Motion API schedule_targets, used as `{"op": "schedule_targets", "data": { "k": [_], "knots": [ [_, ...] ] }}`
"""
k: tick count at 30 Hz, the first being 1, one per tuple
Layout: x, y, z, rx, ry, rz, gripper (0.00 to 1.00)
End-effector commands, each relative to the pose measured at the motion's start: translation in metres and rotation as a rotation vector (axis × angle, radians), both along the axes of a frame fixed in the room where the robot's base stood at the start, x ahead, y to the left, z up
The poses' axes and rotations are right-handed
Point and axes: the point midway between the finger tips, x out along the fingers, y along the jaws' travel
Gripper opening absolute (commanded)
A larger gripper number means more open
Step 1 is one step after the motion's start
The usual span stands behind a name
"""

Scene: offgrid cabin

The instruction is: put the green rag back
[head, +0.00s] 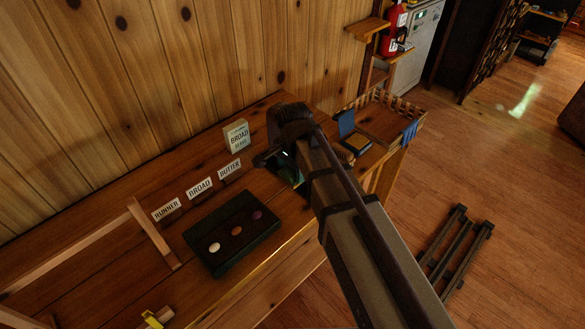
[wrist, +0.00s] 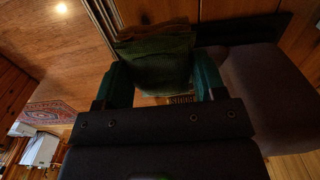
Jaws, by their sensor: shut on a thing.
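The green rag (wrist: 158,62) is a folded dark green cloth between the two teal fingers of my gripper (wrist: 163,80) in the wrist view. My gripper is shut on it. In the head view my gripper (head: 280,158) is over the right part of the wooden bench, left of the slatted wooden crate (head: 412,122). Only a dark green patch of the rag (head: 291,174) shows there, as my arm hides the rest. A blue cloth (head: 409,132) hangs over the crate's right side.
A dark tray (head: 255,243) with three beans lies on the bench (head: 100,265) in front of the RUNNER, BROAD and BUTTER labels. A wooden frame (head: 150,232) is at left. A slatted pallet (head: 455,248) lies on the floor.

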Motion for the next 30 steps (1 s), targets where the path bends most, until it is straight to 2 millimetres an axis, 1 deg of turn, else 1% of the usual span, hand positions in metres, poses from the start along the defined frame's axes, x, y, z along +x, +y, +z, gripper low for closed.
{"op": "schedule_targets", "data": {
  "k": [8, 30],
  "knots": [
    [0.000, 0.000, -0.017, 0.000, 0.000, 0.000, 0.31],
    [0.000, 0.000, -0.085, 0.000, 0.000, 0.000, 0.31]
  ]
}}
